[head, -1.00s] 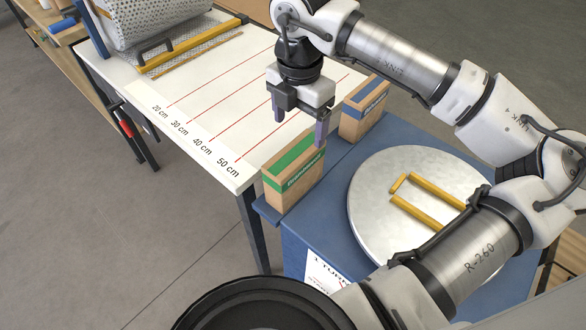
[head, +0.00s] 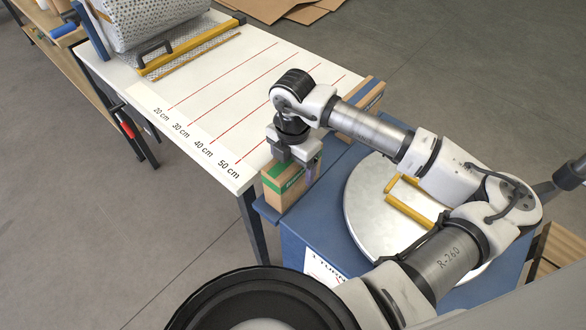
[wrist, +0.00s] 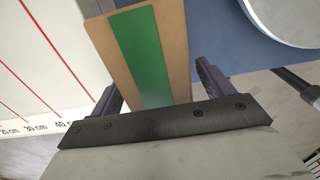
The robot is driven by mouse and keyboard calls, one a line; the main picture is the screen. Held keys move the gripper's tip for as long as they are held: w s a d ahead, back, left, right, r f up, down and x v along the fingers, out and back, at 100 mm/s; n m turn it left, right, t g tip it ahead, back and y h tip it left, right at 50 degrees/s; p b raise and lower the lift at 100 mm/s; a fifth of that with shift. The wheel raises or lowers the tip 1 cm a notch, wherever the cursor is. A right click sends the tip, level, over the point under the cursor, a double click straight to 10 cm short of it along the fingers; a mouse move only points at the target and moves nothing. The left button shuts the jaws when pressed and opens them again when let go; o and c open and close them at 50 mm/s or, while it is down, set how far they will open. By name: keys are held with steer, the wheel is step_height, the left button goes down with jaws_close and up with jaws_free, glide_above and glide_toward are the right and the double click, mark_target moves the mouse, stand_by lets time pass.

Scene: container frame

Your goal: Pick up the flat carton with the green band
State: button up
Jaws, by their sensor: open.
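The flat carton with the green band (head: 283,190) stands upright on the blue surface at the white table's corner. Its brown top with the green stripe (wrist: 139,55) shows in the wrist view. My gripper (head: 296,166) is over the carton, pointing down, and hides part of its top in the head view. In the wrist view my gripper (wrist: 155,85) is open, with one finger on each side of the carton. Gaps show between the fingers and the carton. I cannot tell exactly how deep the fingers reach.
A second carton with a blue band (head: 369,95) stands behind my arm. A round metal turntable (head: 362,222) with yellow bars (head: 408,212) is on the blue stand (head: 300,236) to the right. The white table (head: 240,75) has red lines and a wrapped roll (head: 150,18).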

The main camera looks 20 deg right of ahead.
steer(key=c, duration=1.3)
steer(key=shift+c, duration=0.2)
